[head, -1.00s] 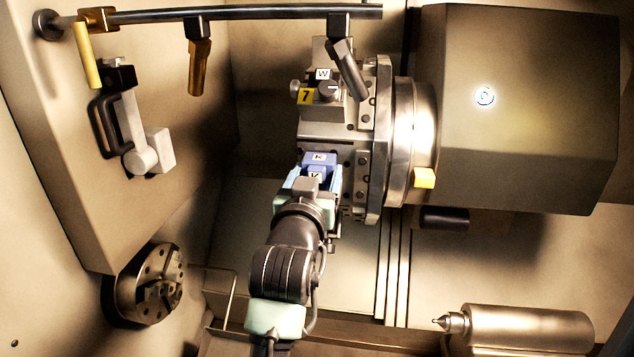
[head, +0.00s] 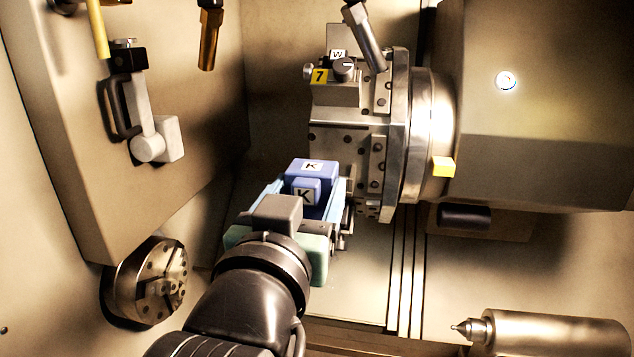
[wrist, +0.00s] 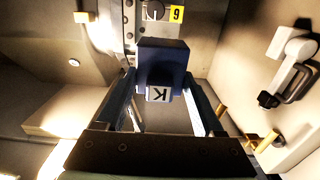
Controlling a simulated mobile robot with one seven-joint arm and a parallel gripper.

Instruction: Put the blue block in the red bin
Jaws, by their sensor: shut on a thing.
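The blue block (head: 312,169) has a stepped shape with white K labels. My gripper (head: 308,192) is shut on it, with the pale blue fingers on either side. In the head view it is held up in front of the lower left of the machine's turret. In the wrist view the block (wrist: 162,58) sits between the far ends of the fingers, its K label facing me. No red bin shows in either view.
The metal turret (head: 345,140) and large housing (head: 530,120) fill the right. A chuck (head: 147,282) is on the left wall, and a pointed tailstock (head: 545,332) is at lower right. A grey clamp-like tool (head: 150,140) hangs at left.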

